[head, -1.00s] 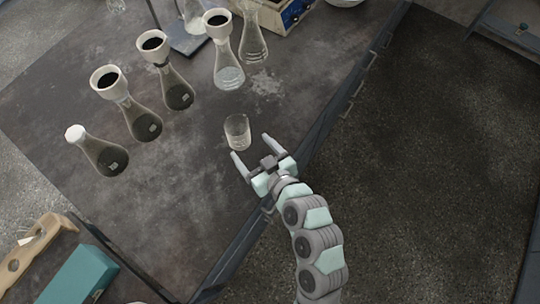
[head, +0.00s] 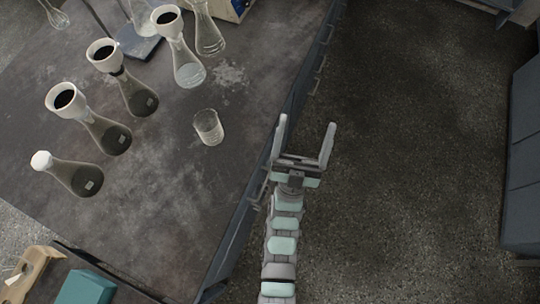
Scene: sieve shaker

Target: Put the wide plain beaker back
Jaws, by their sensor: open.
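The wide plain beaker (head: 208,127) is a clear glass beaker on the dark bench top (head: 165,190), near the bench's right edge. It looks upright, with nothing holding it. My gripper (head: 305,122) is open and empty, with its two fingers spread. It is to the right of the beaker, clearly apart from it, and shows against the floor past the bench edge.
Several conical flasks, some with dark contents and funnels (head: 168,18), stand in a row left of and behind the beaker. A clear flask (head: 188,70) is nearest behind it. A stand (head: 137,40) is at the back. A teal box (head: 87,287) is at lower left.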

